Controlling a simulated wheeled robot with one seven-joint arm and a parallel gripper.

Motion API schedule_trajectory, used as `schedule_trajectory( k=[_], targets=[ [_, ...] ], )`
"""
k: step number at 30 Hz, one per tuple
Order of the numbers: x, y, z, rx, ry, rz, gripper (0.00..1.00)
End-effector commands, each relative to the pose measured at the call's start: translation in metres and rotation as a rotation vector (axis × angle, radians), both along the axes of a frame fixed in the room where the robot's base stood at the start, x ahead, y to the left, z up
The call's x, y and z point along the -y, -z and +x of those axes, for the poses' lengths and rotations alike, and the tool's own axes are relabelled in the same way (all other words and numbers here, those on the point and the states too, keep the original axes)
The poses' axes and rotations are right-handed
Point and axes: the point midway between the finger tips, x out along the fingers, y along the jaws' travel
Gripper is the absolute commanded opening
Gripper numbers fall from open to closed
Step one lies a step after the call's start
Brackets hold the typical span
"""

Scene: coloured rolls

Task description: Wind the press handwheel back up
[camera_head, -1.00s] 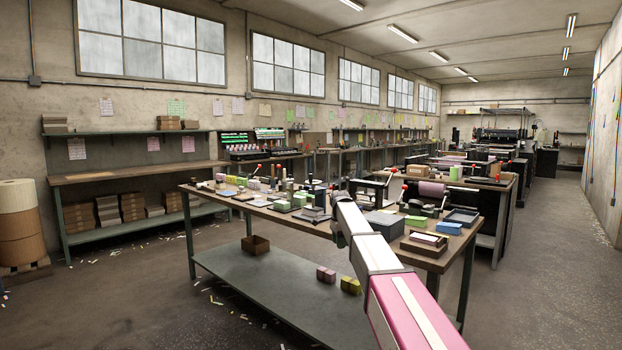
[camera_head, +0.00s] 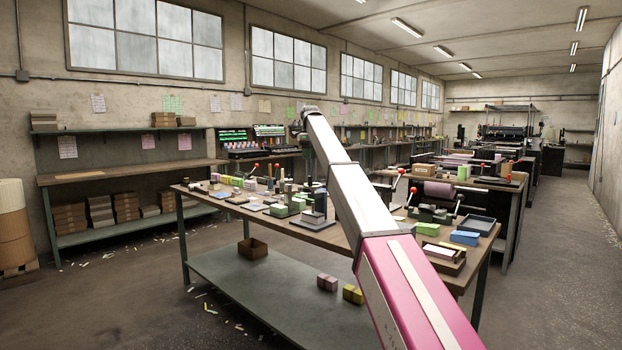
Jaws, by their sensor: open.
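The long worktable (camera_head: 462,280) stands in front of me, crowded with small tools. A dark press-like frame (camera_head: 386,187) on it is partly hidden behind my arm. I cannot make out which part is the handwheel. My arm reaches up from the lower right across the table, and its grey far joint (camera_head: 303,120) stands above the tabletop. I cannot pick out my gripper's fingers, and no contact between my arm and the press shows.
Red-knobbed levers (camera_head: 413,190), a green block (camera_head: 427,229), a blue block (camera_head: 465,238) and a dark tray (camera_head: 474,224) are at the table's right. A brown box (camera_head: 252,247) sits on the lower shelf (camera_head: 270,290). Open floor lies left and right.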

Motion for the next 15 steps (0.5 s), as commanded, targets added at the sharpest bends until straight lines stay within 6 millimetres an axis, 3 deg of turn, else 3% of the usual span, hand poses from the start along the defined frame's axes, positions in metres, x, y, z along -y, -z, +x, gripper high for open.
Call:
schedule_trajectory(
  k=[8,15],
  targets=[
    [0.0,0.015,-0.001,-0.001,0.003,0.0,0.46],
    [0.0,0.052,-0.001,-0.001,0.003,0.0,0.46]
  ],
)
